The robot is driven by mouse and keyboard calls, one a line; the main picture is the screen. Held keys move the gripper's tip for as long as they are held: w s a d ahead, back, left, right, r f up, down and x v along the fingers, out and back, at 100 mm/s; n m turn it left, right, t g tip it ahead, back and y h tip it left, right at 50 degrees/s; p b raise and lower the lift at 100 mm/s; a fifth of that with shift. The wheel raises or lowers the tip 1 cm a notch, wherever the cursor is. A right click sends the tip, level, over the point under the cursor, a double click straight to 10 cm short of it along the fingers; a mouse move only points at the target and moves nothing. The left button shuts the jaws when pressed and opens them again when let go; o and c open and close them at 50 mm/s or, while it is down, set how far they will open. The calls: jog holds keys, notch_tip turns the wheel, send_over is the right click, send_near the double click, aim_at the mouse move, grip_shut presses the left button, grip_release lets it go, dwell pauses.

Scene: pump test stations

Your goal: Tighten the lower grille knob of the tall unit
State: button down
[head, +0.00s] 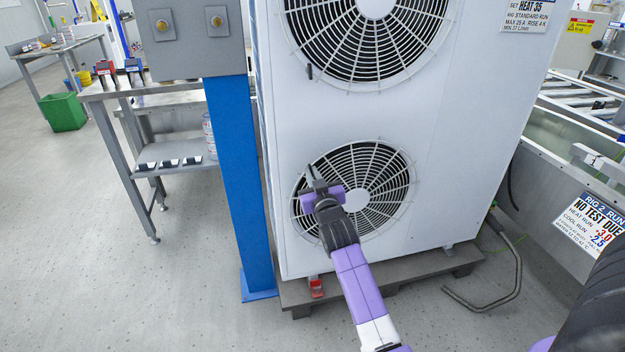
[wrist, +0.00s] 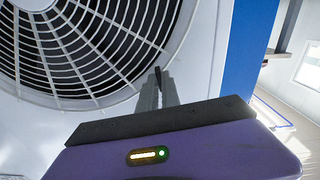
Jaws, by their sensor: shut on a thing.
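The tall unit (head: 290,130) is a white cabinet with two round fan grilles, one above the other. My gripper (head: 314,178) is at the upper left rim of the lower grille (head: 385,200). In the wrist view, the fingers of my gripper (wrist: 161,88) are shut on the lower grille knob (wrist: 158,73), a small dark piece at the grille's rim (wrist: 85,50). In the head view my gripper hides this knob. The upper grille (head: 375,35) has a similar dark knob (head: 309,72) at its lower left rim.
A blue post (head: 236,190) with a grey box (head: 180,55) stands close on the left of the unit. The unit rests on a dark pallet (head: 420,272). A bent pipe (head: 515,275) lies at the right. Floor at the left front is clear.

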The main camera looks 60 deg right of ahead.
jog(key=shift+f+m, duration=0.15)
jog(key=shift+m, duration=0.45)
jog(key=c, duration=1.6)
grip_release()
jog(key=shift+o, duration=0.2)
jog(key=v, duration=0.8)
jog(key=shift+b, duration=0.35)
